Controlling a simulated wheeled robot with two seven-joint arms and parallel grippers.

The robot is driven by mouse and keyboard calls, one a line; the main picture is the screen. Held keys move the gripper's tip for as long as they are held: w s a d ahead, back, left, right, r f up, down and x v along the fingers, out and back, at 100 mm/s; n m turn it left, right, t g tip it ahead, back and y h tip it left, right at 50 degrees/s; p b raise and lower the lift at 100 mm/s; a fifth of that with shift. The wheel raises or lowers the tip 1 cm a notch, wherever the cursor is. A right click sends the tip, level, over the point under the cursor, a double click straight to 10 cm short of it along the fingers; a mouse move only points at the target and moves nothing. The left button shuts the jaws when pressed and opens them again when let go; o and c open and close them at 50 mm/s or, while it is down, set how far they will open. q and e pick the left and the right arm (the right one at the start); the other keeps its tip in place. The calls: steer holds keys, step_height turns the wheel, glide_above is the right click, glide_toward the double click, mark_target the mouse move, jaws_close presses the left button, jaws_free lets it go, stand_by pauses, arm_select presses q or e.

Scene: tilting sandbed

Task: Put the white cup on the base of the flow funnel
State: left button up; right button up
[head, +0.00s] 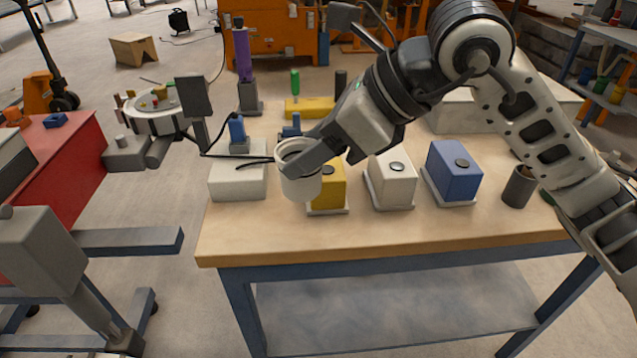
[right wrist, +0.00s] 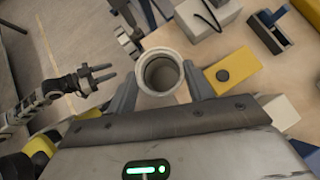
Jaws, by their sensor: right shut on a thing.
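The white cup (head: 300,182) is upright and raised above the near left part of the wooden table. My right gripper (head: 298,158) is shut on it near the rim. In the right wrist view the cup (right wrist: 160,76) shows its open mouth between the two fingers (right wrist: 162,88); its inside looks empty. I cannot tell which thing is the flow funnel. A purple column on a grey base (head: 245,75) stands at the back left. My left gripper (right wrist: 98,76) shows at the left of the right wrist view, with its fingers apart and nothing between them.
A white block (head: 232,182), a yellow block (head: 333,188), a white box (head: 393,180) and a blue box (head: 455,172) stand along the table (head: 290,238). A round tray on a stand (head: 157,116) is at the left. The table's front strip is clear.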

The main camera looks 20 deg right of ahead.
steer(key=shift+w+a+f, duration=0.1)
steer(key=shift+w+f, duration=6)
steer(key=shift+w, duration=0.05)
steer(key=shift+f, duration=0.15)
steer(key=o, duration=0.7)
steer(key=shift+o, duration=0.2)
